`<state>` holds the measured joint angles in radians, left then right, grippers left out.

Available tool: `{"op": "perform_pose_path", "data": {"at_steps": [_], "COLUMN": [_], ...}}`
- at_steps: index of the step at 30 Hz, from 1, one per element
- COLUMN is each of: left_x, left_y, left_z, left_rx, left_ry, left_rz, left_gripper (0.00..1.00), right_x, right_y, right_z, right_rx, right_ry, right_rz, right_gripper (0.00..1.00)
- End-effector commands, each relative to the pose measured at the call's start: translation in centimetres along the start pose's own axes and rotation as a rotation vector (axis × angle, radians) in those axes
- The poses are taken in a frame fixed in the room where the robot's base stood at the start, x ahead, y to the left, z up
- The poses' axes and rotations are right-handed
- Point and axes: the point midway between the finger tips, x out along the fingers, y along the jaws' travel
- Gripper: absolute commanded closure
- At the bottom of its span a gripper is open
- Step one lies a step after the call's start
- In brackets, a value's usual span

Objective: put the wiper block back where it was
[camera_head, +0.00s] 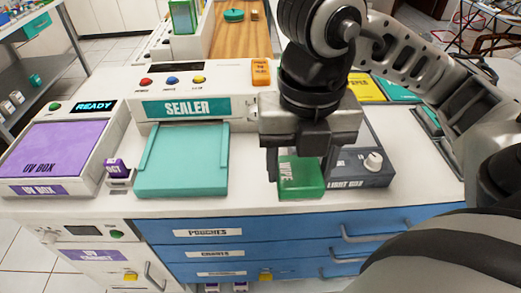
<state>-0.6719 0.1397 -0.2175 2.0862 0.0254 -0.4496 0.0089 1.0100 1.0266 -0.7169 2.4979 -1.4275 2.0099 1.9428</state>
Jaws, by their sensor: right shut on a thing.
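The wiper block (301,180) is a green block with white lettering on it. My right gripper (302,182) comes down from above in the head view and is shut on the wiper block, with one finger on each side. The block is at the front part of the white counter, between the teal sealer plate and the light box. I cannot tell whether its underside touches the counter. My left gripper is not in view.
The sealer (187,109) with its teal plate (182,162) stands left of the block. The grey light box (358,165) is close on the right. A purple-topped UV box (62,150) is far left. Bare counter (245,180) lies between plate and block.

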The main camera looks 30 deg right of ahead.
Motion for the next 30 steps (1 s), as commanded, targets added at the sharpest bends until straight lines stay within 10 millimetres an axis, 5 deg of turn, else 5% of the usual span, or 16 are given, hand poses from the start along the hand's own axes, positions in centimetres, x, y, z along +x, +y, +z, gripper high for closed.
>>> {"op": "perform_pose_path", "data": {"at_steps": [9,15,30], "left_x": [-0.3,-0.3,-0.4], "left_y": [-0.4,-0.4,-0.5], "left_z": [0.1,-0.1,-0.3], "left_rx": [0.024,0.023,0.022], "left_ry": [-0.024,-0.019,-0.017], "left_rz": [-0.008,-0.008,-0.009], "left_gripper": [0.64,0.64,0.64], "right_x": [2.7,6.3,11.1], "right_y": [2.8,4.1,5.0], "right_z": [5.9,8.6,10.5], "right_rx": [0.006,0.004,0.002], "right_ry": [0.003,0.004,0.004], "right_rz": [-0.001,-0.002,-0.002], "right_gripper": [0.64,0.64,0.64]}}
